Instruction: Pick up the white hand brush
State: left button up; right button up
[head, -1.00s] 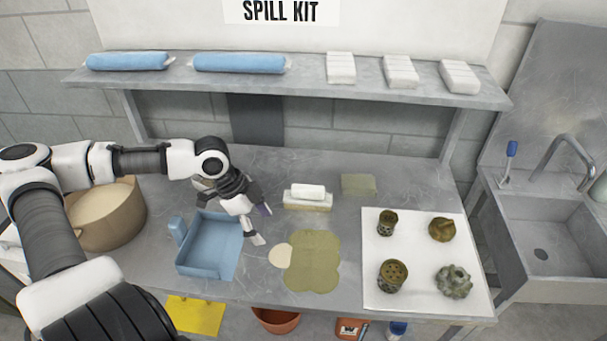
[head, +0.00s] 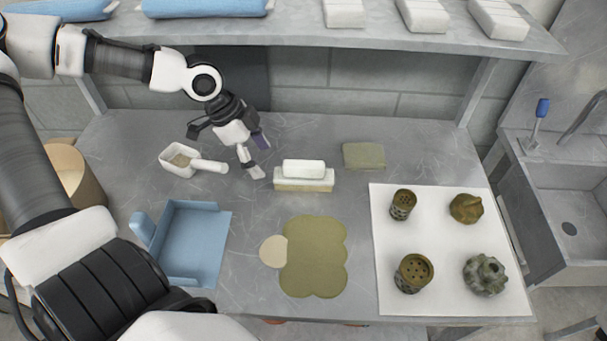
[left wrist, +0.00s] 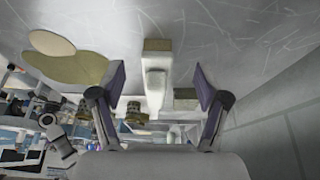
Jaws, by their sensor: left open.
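The white hand brush (head: 304,174) lies on the grey bench, with a white grip on top and a cream bristle block below. It also shows in the left wrist view (left wrist: 156,72), between the two spread fingers and beyond their tips. My left gripper (head: 262,157) is open and empty, just left of the brush, with a small gap to it. In the left wrist view the left gripper (left wrist: 160,80) has its purple-padded fingers on either side of the brush. My right gripper does not show.
A white scoop (head: 184,161) lies left of the left gripper. A blue dustpan (head: 190,240), an olive spill (head: 316,258) with a beige patch, and a folded green cloth (head: 364,155) surround the brush. A white mat (head: 440,295) holds metal parts. A shelf (head: 300,32) overhangs behind.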

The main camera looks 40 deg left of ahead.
aim_at(303, 164)
pick_arm(q)
jog(key=w+d, duration=0.1)
jog(key=d, duration=0.1)
jog(key=w+d, duration=0.1)
jog(key=d, duration=0.1)
jog(key=w+d, duration=0.1)
jog(key=d, duration=0.1)
jog(key=shift+w+d+r+p, duration=0.15)
jog(key=shift+w+p, duration=0.15)
jog(key=shift+w+d, duration=0.3)
jog(key=shift+d, duration=0.4)
jog(key=b+x, duration=0.3)
jog(key=x, duration=0.1)
jog(key=shift+f, duration=0.25)
jog(key=shift+w+d+f, duration=0.1)
jog(key=shift+w+f, duration=0.1)
jog(key=shift+f, duration=0.05)
jog(key=shift+s+r, duration=0.1)
jog(key=shift+c, duration=0.4)
jog(key=c, duration=1.2)
